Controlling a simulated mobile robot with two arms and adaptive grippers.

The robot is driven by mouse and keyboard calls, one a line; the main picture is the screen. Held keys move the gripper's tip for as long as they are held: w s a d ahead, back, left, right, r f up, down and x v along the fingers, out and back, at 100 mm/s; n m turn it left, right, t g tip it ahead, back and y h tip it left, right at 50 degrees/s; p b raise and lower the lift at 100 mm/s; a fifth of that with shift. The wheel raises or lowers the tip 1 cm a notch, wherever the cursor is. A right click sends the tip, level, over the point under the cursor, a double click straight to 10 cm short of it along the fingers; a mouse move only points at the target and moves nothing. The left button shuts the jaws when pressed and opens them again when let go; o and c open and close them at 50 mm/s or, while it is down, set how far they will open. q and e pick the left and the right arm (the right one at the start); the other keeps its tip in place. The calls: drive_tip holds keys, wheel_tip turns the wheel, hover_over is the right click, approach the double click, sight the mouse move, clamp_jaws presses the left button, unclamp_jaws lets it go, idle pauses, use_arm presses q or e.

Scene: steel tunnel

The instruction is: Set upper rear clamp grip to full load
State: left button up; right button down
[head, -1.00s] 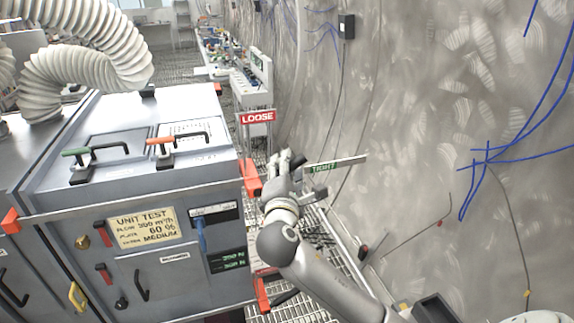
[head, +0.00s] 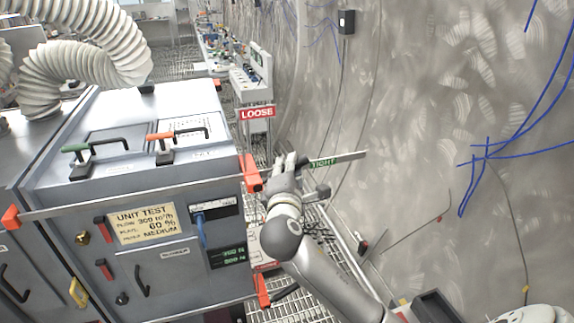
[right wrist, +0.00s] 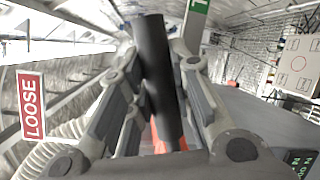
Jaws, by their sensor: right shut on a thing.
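The orange upper rear clamp (head: 251,174) sits at the top right corner of the grey test cabinet. Its black grip (right wrist: 160,75) stands between my right fingers in the right wrist view, with orange clamp body showing below it. My right gripper (head: 287,163) is shut on this grip and hides most of it in the head view. A red LOOSE sign (head: 257,113) is beyond the gripper. A green TIGHT sign (head: 323,163) on a pale bar is just right of the fingers. A small green-digit display (head: 230,256) on the cabinet is hard to read. My left gripper is not in view.
The cabinet (head: 150,260) fills the left, with green and orange handles on top and further orange clamps at its corners. A curved tunnel wall (head: 460,130) with blue cables stands at right. Grating floor lies between them.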

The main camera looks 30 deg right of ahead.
drive_tip(key=shift+d+f+m+g+y, duration=0.2)
drive_tip(key=shift+f+m+g+y, duration=0.15)
drive_tip(key=shift+f+m, duration=0.75)
drive_tip(key=c, duration=1.3)
unclamp_jaws()
drive_tip(key=shift+r, duration=0.15)
drive_tip(key=shift+s, duration=0.1)
drive_tip(key=v, duration=1.2)
